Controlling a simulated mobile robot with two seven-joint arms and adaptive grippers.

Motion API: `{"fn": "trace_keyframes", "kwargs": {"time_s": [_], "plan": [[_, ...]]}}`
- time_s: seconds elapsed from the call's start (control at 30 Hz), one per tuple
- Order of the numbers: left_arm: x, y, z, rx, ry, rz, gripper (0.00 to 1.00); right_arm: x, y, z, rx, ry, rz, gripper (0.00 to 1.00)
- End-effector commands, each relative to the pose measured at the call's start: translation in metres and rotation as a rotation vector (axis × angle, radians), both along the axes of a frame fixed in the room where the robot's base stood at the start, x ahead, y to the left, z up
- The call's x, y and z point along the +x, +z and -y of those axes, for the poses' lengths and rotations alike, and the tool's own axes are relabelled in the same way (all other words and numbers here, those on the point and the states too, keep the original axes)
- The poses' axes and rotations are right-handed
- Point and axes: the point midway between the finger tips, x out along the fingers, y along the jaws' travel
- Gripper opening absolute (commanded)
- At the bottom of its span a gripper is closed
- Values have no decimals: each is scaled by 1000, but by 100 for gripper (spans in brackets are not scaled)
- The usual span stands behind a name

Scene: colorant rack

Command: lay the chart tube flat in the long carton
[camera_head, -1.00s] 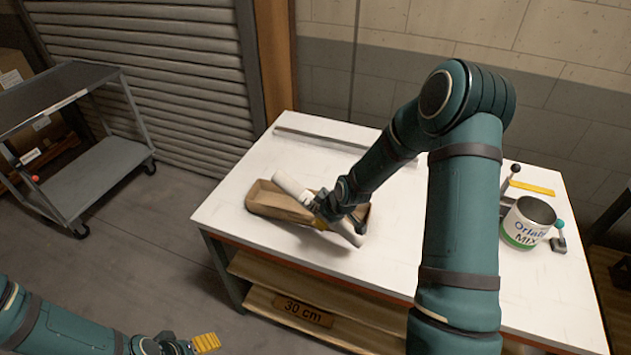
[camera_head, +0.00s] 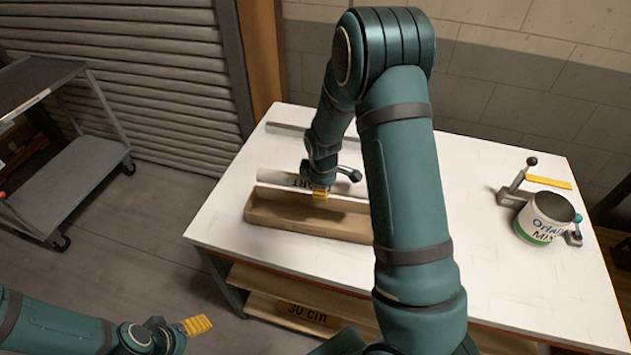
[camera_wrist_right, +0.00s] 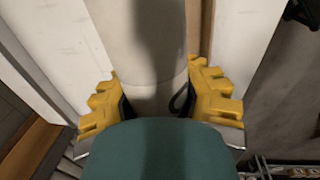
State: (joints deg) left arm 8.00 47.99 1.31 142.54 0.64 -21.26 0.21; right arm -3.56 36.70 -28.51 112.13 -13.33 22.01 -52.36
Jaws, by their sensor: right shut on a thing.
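The chart tube (camera_head: 283,178) is white with dark lettering. In the head view it runs parallel to the long carton, along its far side, and looks raised; its height is hard to tell. My right gripper (camera_head: 320,192) is shut on the tube's middle. In the right wrist view the tube (camera_wrist_right: 145,50) passes between the yellow fingers (camera_wrist_right: 160,105). The long carton (camera_head: 300,221) is brown and open-topped on the table; its visible interior looks empty. My arm hides its right end. My left gripper (camera_head: 190,326) is at lower left, away from the table; its opening is unclear.
The white table (camera_head: 228,215) has clear space left of the carton. A grey bar (camera_head: 290,130) lies near the back edge. A grey cart (camera_head: 60,180) stands on the floor at left.

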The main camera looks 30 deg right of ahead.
Motion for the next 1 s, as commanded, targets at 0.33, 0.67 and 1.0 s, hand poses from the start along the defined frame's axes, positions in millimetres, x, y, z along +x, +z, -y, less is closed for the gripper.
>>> {"fn": "trace_keyframes", "kwargs": {"time_s": [0.33, 0.67, 1.0], "plan": [[0, -13, 0, 2, 0, 0, 71, 0, -16, 0, 0, 2, 0, 0], [-1, -31, 1, 5, -1, -3, 71, 0, -40, -1, 1, 0, 1, 0], [-5, -50, 2, 4, -9, -13, 71, 0, -64, 0, 1, 0, 1, 0]]}}
